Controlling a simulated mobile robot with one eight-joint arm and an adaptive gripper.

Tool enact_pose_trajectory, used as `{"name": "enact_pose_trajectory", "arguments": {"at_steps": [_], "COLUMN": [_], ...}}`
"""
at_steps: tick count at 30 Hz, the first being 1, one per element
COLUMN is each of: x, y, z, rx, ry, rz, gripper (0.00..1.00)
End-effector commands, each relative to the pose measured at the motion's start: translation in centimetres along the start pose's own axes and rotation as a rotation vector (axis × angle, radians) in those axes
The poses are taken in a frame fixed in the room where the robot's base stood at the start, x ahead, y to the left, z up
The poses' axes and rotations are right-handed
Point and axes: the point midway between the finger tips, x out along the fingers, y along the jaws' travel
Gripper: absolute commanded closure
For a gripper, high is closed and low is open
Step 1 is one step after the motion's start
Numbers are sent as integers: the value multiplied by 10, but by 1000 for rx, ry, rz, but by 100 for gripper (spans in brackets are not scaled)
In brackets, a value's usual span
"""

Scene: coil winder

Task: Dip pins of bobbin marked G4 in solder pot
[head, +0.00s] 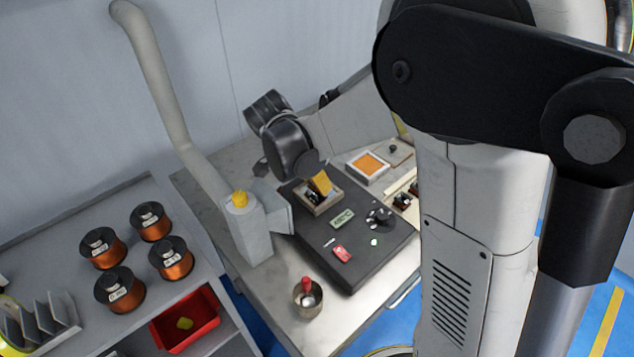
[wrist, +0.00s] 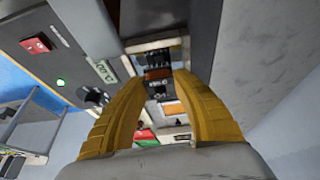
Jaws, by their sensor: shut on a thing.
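My gripper (head: 318,182) has yellow fingers and points down over the solder pot (head: 322,209), a pale square frame set in a dark slab. In the wrist view my gripper (wrist: 160,88) is shut on a small dark and brown bobbin (wrist: 157,74) between its fingertips. The bobbin is at the pot's opening. Its pins are hidden, and I cannot read a G4 mark or tell whether the pins touch solder. The pot's frame also shows in the wrist view (wrist: 150,41) beyond the bobbin.
The slab bears a display (head: 342,218), a black knob (head: 380,216) and a red switch (head: 342,252). A fume hood (head: 255,228) stands close left. More bobbins (head: 403,200) and an orange-filled tray (head: 369,166) lie right. A metal cup (head: 308,301) stands in front.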

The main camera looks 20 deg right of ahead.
Motion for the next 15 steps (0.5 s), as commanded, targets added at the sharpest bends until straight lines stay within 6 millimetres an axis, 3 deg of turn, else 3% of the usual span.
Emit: {"name": "enact_pose_trajectory", "arguments": {"at_steps": [15], "x": [-38], "y": [2], "z": [-16], "rx": [0], "ry": [0], "rz": [0], "gripper": [98]}}
